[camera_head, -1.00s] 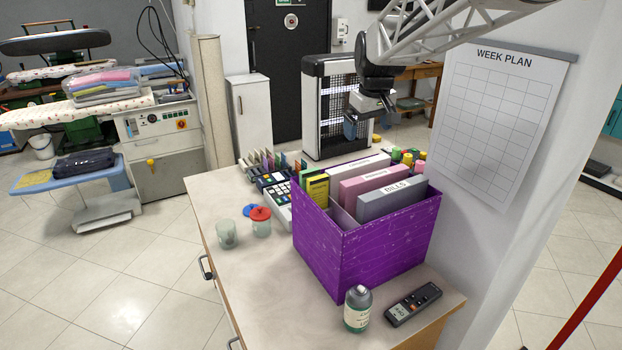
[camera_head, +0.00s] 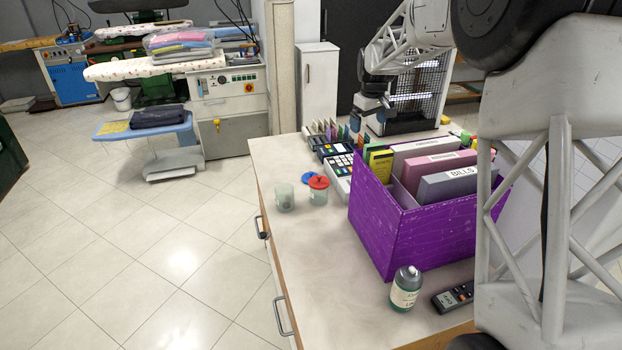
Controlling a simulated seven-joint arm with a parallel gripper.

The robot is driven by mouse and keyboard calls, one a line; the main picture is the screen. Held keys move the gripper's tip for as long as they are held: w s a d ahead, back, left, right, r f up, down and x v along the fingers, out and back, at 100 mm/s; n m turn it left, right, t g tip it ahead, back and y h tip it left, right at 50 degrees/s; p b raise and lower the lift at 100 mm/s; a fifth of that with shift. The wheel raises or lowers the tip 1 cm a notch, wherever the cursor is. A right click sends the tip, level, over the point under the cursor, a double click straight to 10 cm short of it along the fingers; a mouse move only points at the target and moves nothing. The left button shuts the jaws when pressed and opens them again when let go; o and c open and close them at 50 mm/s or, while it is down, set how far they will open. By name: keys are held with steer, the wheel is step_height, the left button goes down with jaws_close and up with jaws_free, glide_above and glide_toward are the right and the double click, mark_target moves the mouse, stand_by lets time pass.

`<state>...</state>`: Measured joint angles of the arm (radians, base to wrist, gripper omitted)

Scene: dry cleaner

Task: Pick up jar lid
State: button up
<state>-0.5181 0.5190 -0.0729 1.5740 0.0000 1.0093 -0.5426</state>
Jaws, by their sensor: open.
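Two lids show near the left edge of the counter. A red lid (camera_head: 318,182) with a knob sits on a small greenish glass jar (camera_head: 319,197). A blue lid (camera_head: 308,178) lies just behind that jar, partly hidden by it. A second glass jar (camera_head: 285,198) to the left stands open, without a lid. My gripper (camera_head: 372,113) is open and looks empty. It hangs above the back of the counter, behind the card reader and to the right of the lids, well apart from them. Its fingertips are small in the view.
A purple file box (camera_head: 402,242) with folders stands right of the jars. My arm covers the right side. The counter's left front (camera_head: 310,255) is clear.

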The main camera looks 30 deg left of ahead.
steer(key=w+a+f+n, duration=0.2)
steer(key=w+a+f, duration=0.1)
steer(key=a+f, duration=0.65)
steer(key=n+g, duration=0.1)
steer(key=n, duration=0.1)
glide_above(312, 173)
steer(key=shift+h, duration=0.3)
step_height(312, 173, down, 12)
steer(key=shift+w+r, duration=0.1)
steer(key=shift+f, duration=1.3)
steer(key=shift+f, duration=0.15)
steer(key=shift+f, duration=2.45)
steer(key=c, duration=0.8)
